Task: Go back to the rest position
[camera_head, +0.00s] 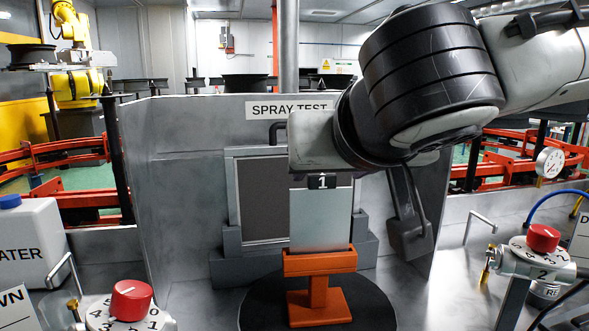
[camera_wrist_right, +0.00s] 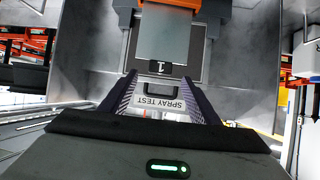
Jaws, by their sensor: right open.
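My right arm comes in from the right in the head view and its wrist hangs in front of the spray test booth. A grey panel (camera_head: 320,220) with a black "1" clip stands upright in an orange stand (camera_head: 319,263). The panel also shows in the right wrist view (camera_wrist_right: 163,38), beyond the fingertips. My left gripper is not in view.
The stand is on a dark round plate (camera_head: 262,308) inside the metal booth (camera_head: 185,190). A red-knob dial (camera_head: 131,300) and a white water container (camera_head: 28,240) are at left. Another red-knob dial (camera_head: 543,238) and a gauge (camera_head: 549,162) are at right.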

